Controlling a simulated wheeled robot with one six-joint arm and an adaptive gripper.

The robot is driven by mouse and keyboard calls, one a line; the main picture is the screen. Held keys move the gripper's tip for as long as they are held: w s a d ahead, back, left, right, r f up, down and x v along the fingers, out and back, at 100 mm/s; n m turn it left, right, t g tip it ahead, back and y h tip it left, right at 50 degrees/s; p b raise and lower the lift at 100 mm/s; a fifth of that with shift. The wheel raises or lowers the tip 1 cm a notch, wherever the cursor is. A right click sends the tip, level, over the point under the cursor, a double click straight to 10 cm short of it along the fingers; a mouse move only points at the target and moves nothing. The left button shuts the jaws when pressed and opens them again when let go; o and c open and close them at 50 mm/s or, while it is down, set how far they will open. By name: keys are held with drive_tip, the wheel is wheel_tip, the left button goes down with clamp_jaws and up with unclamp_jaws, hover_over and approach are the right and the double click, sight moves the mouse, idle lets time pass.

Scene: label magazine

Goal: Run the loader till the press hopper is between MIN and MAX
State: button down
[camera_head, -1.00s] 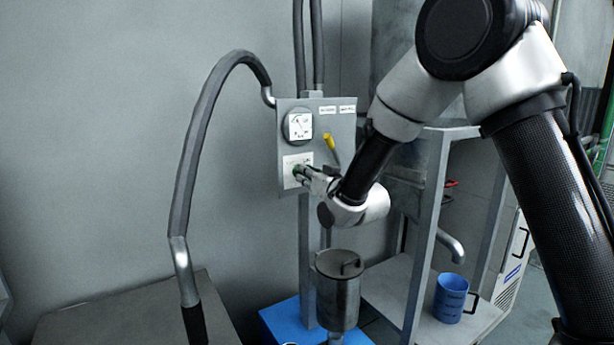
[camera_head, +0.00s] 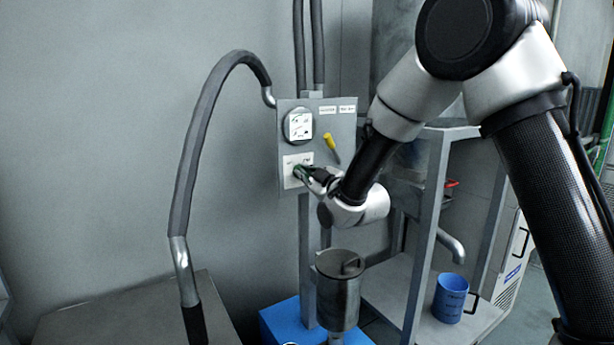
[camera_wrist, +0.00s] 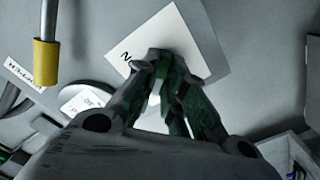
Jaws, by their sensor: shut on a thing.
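A grey control panel (camera_head: 345,125) stands on a post against the wall. The yellow lever tip (camera_wrist: 45,55) is at left there. The gauge reading and any MIN or MAX marks are too small to read.
Below the panel, a lidded metal canister (camera_head: 338,300) stands over a blue base (camera_head: 285,325). A grey hose (camera_head: 195,135) arches left of the panel. At right, a metal frame (camera_head: 430,220) carries a shelf with a blue cup (camera_head: 450,298) below a bent spout (camera_head: 452,245).

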drive_tip(key=shift+n, duration=0.5)
drive_tip(key=c, duration=1.5)
unclamp_jaws()
drive_tip(key=v, duration=1.2)
